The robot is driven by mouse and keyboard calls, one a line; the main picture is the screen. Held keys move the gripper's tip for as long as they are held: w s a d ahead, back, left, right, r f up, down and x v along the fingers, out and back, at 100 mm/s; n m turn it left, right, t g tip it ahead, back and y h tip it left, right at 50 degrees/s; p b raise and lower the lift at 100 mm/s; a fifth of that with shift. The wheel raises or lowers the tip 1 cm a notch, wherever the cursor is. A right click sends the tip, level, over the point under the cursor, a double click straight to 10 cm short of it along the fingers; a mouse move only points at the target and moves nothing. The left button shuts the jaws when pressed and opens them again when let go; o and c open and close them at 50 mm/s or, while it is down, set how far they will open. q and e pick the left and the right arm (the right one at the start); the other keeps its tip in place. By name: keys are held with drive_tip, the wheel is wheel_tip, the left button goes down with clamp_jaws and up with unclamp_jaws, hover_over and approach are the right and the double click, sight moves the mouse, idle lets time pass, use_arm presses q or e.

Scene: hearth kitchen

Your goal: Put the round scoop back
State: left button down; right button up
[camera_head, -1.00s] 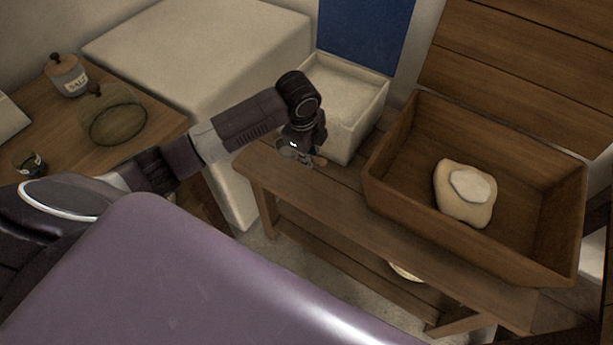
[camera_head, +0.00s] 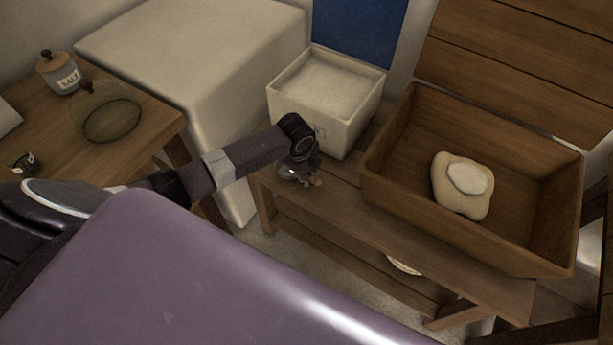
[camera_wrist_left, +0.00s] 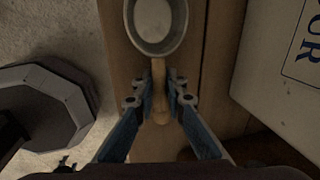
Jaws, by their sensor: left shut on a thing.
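The round scoop shows in the left wrist view as a grey metal cup (camera_wrist_left: 156,22) with a light wooden handle (camera_wrist_left: 159,88). My left gripper (camera_wrist_left: 160,100) is shut on the handle, with one finger on each side. In the head view my left gripper (camera_head: 303,178) is low over the left end of the wooden bench (camera_head: 345,205), just in front of the white flour bin. The scoop's metal cup (camera_head: 287,172) shows small at its left side. I cannot tell whether the scoop touches the bench. My right gripper is not in view.
The open white bin (camera_head: 350,133), full of pale flour, stands behind the gripper. A wooden trough (camera_head: 400,195) with dough (camera_head: 450,200) stands to the right. A table (camera_head: 140,130) at the left holds a salt jar (camera_head: 68,78) and a glass dome (camera_head: 110,118).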

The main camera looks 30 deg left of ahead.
use_arm(q)
drive_tip(key=shift+f, duration=0.15)
drive_tip(key=c, duration=2)
unclamp_jaws()
drive_tip(key=shift+o, duration=0.2)
drive_tip(key=p+v, duration=0.1)
drive_tip(key=v, duration=1.1)
drive_tip(key=shift+r, duration=0.25)
